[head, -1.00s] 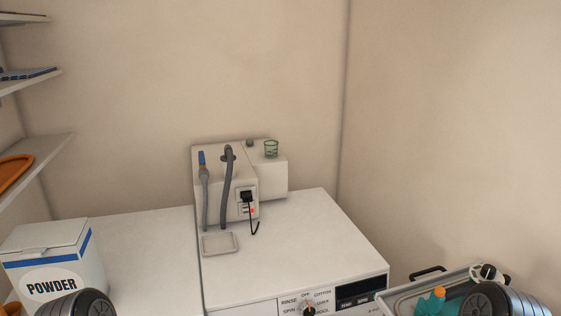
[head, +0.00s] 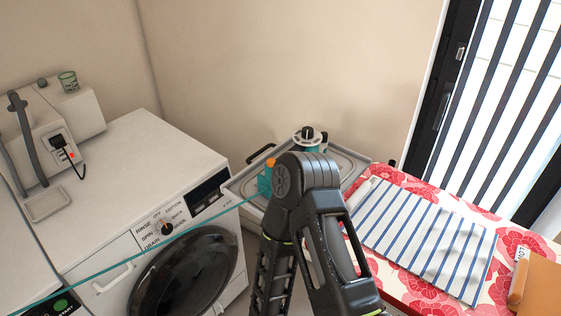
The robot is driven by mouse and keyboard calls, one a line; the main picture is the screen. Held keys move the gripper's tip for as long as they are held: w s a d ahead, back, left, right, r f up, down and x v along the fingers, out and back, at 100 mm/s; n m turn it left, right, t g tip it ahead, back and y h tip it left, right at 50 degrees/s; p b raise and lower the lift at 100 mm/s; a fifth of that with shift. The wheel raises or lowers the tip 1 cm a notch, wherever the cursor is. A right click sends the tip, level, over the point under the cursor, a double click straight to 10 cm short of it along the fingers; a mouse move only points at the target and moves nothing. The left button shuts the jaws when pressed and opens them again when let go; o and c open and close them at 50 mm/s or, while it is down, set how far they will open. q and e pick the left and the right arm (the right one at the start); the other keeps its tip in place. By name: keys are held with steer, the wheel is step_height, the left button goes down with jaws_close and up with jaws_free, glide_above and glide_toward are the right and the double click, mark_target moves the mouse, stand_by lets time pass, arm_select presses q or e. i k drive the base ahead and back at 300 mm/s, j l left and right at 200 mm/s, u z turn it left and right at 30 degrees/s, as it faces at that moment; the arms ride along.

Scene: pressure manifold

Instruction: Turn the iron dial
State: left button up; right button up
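A teal item with an orange tip (head: 265,184), possibly the iron, sits on the grey tray, partly hidden behind my dark arm. A white disc with black knobs (head: 308,134) stands above more teal at the tray's back. I cannot tell whether this disc is the iron dial or whether both teal parts belong to one thing. My arm's bent joint and links fill the lower middle of the head view. Neither gripper's fingertips are in view.
The grey tray (head: 346,158) stands between the white washing machine (head: 125,165) and a red floral surface (head: 403,178) with a striped cloth (head: 428,240). The washer's knob (head: 166,228) is on its front panel. A thin teal edge (head: 150,246) crosses the lower left.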

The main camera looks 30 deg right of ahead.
mark_target(307, 132)
steer(key=z, duration=2.2)
